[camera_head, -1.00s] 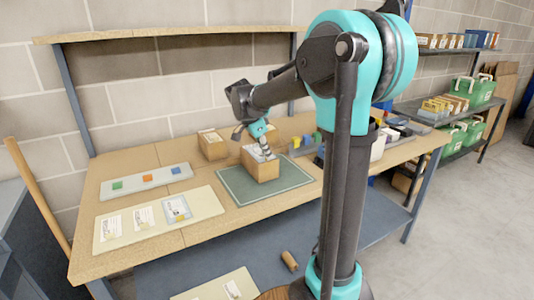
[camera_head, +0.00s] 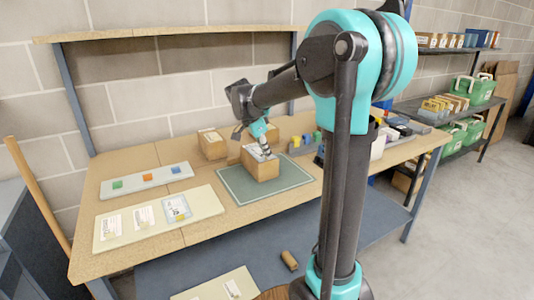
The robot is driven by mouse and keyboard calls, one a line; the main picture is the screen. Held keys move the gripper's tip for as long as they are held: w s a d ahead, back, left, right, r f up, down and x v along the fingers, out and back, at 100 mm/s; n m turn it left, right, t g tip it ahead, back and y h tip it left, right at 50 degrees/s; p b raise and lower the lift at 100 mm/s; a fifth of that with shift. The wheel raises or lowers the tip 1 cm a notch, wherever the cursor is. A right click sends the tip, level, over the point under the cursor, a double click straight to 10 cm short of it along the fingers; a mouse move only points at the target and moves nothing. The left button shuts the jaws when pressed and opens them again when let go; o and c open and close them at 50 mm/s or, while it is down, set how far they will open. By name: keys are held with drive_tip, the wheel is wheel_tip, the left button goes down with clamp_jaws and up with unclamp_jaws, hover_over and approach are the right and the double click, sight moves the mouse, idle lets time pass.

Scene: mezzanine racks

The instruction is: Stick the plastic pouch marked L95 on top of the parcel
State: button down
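The parcel (camera_head: 261,171) is a brown box on a green mat (camera_head: 232,187) in the middle of the bench. A whitish patch shows on its top, partly hidden by my gripper (camera_head: 268,151). My gripper points down at the top of the parcel, touching it or just above; I cannot tell which. Its fingers are too small to show whether they are open, shut or holding something. Several flat white labels or pouches lie on a pale board (camera_head: 154,231) at the left; the rightmost one (camera_head: 177,208) has a blue edge. No L95 mark is legible.
A grey strip (camera_head: 146,181) with green, orange and blue squares lies behind the board. Another brown box (camera_head: 212,145) stands behind the parcel. Small coloured items and bins stand to the right. A rack (camera_head: 446,118) with green crates is farther right.

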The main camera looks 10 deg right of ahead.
drive_tip(key=shift+f, duration=0.15)
idle(0.7)
drive_tip(key=c, duration=1.3)
unclamp_jaws()
drive_tip(key=shift+r, duration=3.5)
